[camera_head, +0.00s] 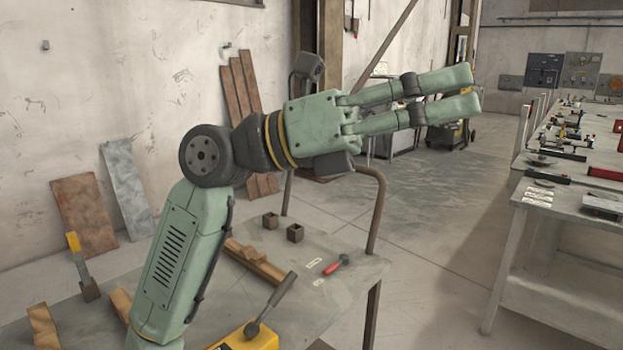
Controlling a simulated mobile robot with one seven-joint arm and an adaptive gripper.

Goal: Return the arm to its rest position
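My arm rises from the lower left of the head camera view, bends at a dark round joint and points to the right. My gripper (470,91) is held in the air above and beyond the right edge of the near table. Its two green fingers lie almost parallel and close together, pointing right. No object shows between them. The viewing angle does not show clearly how wide the gap at the fingertips is. The lower part of my arm hides part of the near table.
The near grey table (355,290) has a metal rail (378,215), a yellow device (255,338) with a lever, wooden blocks (258,262), two small dark cups (295,232) and a red-handled tool (333,266). A long bench (520,235) with several tools stands at right. Floor between them is clear.

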